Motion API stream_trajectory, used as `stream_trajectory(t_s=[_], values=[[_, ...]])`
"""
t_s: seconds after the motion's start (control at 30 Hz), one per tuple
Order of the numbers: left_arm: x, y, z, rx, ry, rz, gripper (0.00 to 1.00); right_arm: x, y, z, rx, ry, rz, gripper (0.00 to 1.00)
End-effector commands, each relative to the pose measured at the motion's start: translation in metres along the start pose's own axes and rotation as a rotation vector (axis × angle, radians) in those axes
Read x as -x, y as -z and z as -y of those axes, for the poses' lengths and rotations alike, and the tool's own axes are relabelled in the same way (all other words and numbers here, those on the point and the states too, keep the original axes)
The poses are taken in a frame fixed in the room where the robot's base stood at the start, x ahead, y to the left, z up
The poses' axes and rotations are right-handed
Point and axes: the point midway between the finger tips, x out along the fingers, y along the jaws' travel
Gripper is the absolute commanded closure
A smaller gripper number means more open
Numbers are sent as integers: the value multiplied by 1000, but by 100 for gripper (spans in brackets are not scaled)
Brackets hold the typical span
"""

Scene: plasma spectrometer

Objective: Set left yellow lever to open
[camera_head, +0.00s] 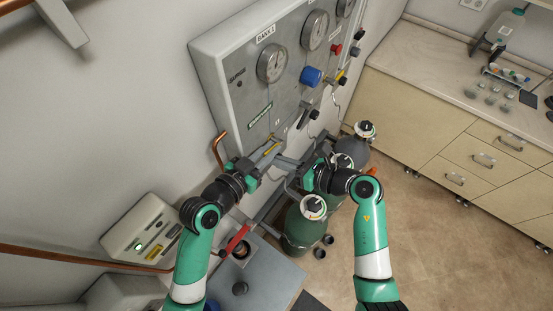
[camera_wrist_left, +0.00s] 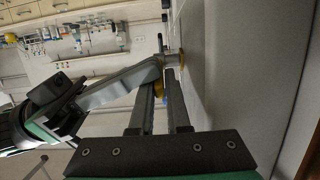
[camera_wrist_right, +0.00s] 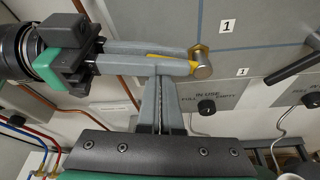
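The left yellow lever (camera_head: 271,149) is on the grey gauge panel, low under the BANK 1 gauge. It shows at its brass stem in the right wrist view (camera_wrist_right: 172,56). My left gripper (camera_head: 272,157) has its fingers on either side of the lever, with a gap between them; in the left wrist view (camera_wrist_left: 160,90) yellow shows in that gap. Whether they touch the lever is unclear. My right gripper (camera_head: 288,163) has its fingers together, close below the left gripper's fingers; its tips (camera_wrist_right: 162,78) are partly hidden behind them.
The panel carries a gauge (camera_head: 272,63), a blue knob (camera_head: 311,76), and a dark lever (camera_head: 308,114) to the right. Green gas cylinders (camera_head: 300,229) stand below. A copper pipe (camera_head: 218,148) runs left of the panel. The two grippers leave little room between them.

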Motion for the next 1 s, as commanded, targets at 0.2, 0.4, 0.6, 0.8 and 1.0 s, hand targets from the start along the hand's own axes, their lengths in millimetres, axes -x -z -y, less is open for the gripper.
stream_trajectory(t_s=[0.2,0.4,0.6,0.8,1.0], values=[[32,102,2,-199,106,-189,75,0,-7,0,6,3,13,100],[136,276,15,-345,343,-565,75,0,-4,0,4,2,8,100],[255,390,24,-274,475,-909,75,0,-2,0,2,2,6,100],[302,411,37,-145,488,-1033,75,0,-2,0,2,1,4,100],[304,412,38,-132,484,-1039,75,0,-2,0,-2,0,4,100]])
